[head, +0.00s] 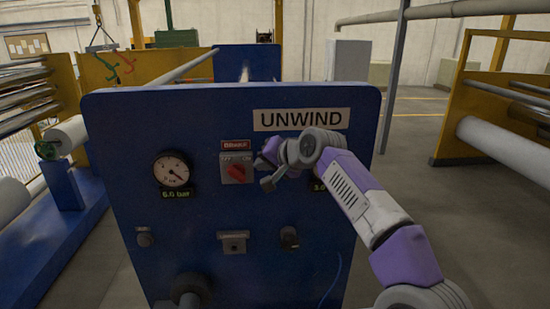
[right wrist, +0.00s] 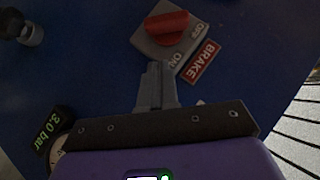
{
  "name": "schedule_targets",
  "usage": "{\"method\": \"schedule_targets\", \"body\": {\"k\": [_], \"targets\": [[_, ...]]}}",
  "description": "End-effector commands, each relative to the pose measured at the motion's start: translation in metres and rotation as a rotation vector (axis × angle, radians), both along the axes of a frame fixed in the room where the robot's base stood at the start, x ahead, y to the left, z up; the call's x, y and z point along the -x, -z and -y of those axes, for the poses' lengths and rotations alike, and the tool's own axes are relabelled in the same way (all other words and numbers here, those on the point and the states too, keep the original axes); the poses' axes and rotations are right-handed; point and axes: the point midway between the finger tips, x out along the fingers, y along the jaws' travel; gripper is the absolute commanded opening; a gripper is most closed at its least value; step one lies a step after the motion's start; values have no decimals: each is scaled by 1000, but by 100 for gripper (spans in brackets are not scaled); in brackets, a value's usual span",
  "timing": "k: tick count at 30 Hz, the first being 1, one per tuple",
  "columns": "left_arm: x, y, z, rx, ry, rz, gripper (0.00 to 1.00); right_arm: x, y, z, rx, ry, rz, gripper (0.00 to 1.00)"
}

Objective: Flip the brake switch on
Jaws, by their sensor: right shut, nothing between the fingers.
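The brake switch (head: 236,172) is a red knob on a grey plate on the blue panel, under a red BRAKE label. In the right wrist view the red knob (right wrist: 166,27) has one end near the OFF lettering; ON is on the side nearer my fingers. My right gripper (head: 266,179) is just right of the switch in the head view, shut and empty. Its closed fingers (right wrist: 157,76) point at the panel near the plate's ON side, and I cannot tell whether they touch it. My left gripper is not in view.
The blue panel (head: 220,120) carries an UNWIND sign (head: 300,119), a 6.0 bar gauge (head: 172,170) left of the switch, and a knob (head: 289,238) and grey fitting (head: 233,242) below. A second gauge is partly hidden by my right arm. Rollers stand at both sides.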

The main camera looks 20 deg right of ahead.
Motion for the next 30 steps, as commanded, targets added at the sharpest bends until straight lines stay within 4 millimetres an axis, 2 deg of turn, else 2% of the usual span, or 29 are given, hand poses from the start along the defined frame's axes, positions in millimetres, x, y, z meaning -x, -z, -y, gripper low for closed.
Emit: {"method": "schedule_targets", "body": {"k": [1,9,23,30], "targets": [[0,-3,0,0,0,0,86,-9,5,-3,-1,0,-2,0],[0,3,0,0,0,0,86,-13,29,-26,0,-1,1,0],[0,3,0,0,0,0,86,-14,32,-29,-1,1,1,0],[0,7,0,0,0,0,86,-18,35,-42,-39,-22,12,0]]}}
